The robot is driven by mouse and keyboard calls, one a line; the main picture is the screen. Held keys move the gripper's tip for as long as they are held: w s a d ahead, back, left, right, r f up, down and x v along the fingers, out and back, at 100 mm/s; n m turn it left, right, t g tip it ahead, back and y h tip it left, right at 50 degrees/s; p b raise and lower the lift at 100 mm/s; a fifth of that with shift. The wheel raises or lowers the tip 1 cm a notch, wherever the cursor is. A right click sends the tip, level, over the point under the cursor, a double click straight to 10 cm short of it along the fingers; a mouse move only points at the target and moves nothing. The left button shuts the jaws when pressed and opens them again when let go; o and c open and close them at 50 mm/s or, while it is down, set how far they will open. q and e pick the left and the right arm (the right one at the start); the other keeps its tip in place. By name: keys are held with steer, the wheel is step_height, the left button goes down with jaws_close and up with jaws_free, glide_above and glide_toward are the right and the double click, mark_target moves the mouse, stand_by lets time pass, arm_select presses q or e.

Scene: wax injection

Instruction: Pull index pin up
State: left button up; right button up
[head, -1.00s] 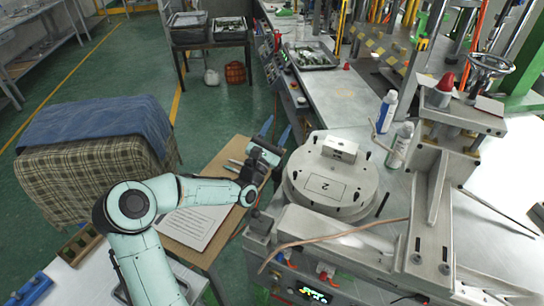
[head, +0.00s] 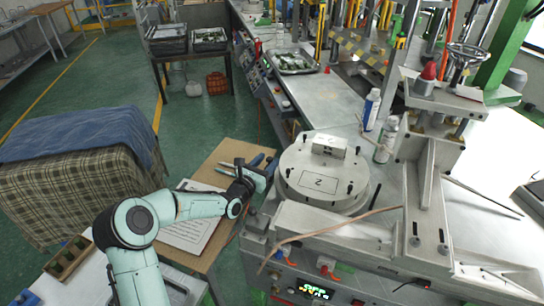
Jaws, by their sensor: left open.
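A round metal mould marked "2" (head: 320,184) lies on the machine table (head: 395,195), with a small metal block (head: 328,146) on top. Several short black pins stand around its top, including one at the right (head: 350,187). I cannot tell which part is the index pin. My right gripper is not in view.
A metal bracket (head: 428,205) with a red-tipped part and a handwheel (head: 470,55) stands right of the mould. Two bottles (head: 386,140) stand behind it. A copper-coloured tube (head: 335,230) crosses the front. A wooden board with paper (head: 193,232) lies below my left arm.

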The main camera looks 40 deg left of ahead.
mark_target(268, 161)
arm_select(q)
steer(key=shift+w+a+p, duration=0.15)
steer(key=shift+w+p, duration=0.2)
steer(key=shift+w, duration=1.6)
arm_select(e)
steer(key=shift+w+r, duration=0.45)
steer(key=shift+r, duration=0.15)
arm_select(q)
jaws_close()
steer(key=shift+r, duration=1)
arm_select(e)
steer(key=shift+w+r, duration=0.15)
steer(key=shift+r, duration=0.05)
arm_select(q)
steer(key=shift+c, duration=0.2)
jaws_free()
steer(key=shift+r, duration=0.1)
steer(key=shift+o, duration=0.2)
